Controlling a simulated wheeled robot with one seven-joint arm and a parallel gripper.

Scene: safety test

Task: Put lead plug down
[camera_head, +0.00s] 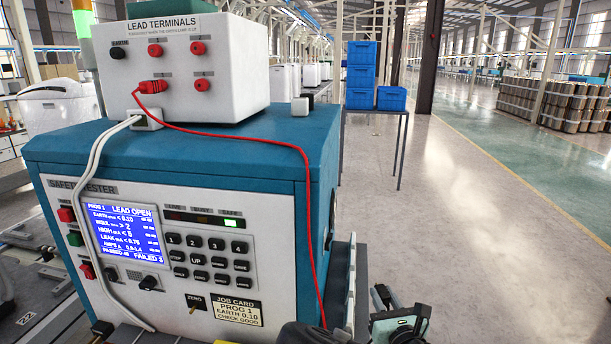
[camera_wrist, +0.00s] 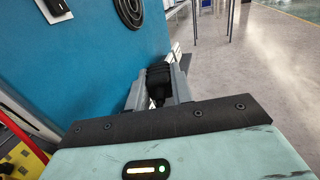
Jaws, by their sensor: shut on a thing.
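My gripper (camera_wrist: 160,92) shows in the wrist view, its grey fingers shut on a dark ribbed block (camera_wrist: 159,78), which looks like the lead plug. The block is held beside the blue side wall of the safety tester (camera_wrist: 85,75). What lies under it is hidden. In the head view the safety tester (camera_head: 130,165) stands at the left, its screen (camera_head: 120,232) reading "LEAD OPEN". A red lead (camera_head: 303,160) runs from a red plug (camera_head: 151,87) in the lead terminals box (camera_head: 200,70) down past the tester's right front. Its lower end is hidden.
A small white block (camera_head: 300,106) sits on the tester top, beside the terminals box. A black coil (camera_wrist: 131,10) hangs on the tester's side. Blue crates (camera_head: 361,75) stand on a table behind.

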